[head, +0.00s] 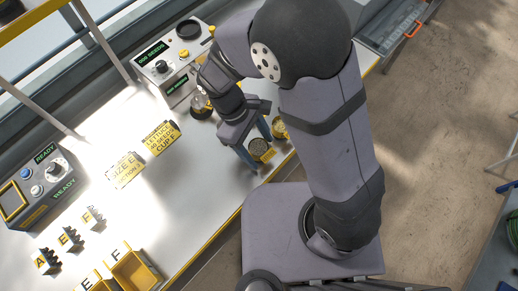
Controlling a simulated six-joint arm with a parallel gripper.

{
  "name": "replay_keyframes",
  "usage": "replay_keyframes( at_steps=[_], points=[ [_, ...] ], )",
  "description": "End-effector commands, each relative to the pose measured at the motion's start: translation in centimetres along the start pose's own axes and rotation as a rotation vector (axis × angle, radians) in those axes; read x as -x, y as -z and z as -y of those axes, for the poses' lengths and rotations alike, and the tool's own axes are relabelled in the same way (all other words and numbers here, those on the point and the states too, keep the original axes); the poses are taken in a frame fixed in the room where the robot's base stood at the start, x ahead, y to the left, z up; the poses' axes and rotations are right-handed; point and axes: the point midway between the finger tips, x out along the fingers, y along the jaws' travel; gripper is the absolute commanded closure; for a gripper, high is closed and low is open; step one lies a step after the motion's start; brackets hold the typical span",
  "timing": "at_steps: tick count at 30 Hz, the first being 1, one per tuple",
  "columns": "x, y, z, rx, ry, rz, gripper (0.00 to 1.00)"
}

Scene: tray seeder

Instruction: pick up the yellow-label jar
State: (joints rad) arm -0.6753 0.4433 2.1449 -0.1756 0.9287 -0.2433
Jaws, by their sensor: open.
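Several small jars stand near the right edge of the bench. One jar with a dark round top and some yellow on its side (261,150) is right at my gripper. A second jar with yellowish colouring (280,128) stands just behind it to the right. A third jar (201,107) stands further left, by the seed machine. The labels are too small to tell apart surely. My gripper (255,144) is open, pointing down, with its blue fingers on either side of the nearest jar or just beside it; I cannot tell whether they touch it. No jar is lifted.
The seed machine (176,68) stands at the back. Yellow signs (161,137) stand mid-bench. A control box (36,187) is at the left, with lettered dark pieces (70,238) and yellow bins (135,270) in front. The bench between the signs and my gripper is clear.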

Motion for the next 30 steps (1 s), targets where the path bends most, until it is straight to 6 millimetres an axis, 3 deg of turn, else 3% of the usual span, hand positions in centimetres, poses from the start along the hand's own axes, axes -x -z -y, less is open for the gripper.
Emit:
replay_keyframes(
  at_steps=[4,9,10,22,30],
  points=[
    [0.0,0.0,0.0,0.000,0.000,0.000,0.40],
    [0.0,0.0,0.0,0.000,0.000,0.000,0.81],
    [0.0,0.0,0.0,0.000,0.000,0.000,0.85],
    [0.7,-0.2,-0.1,-0.001,-0.001,-0.003,0.85],
    [4.2,-1.6,-0.1,-0.001,-0.003,-0.006,0.85]
  ],
)
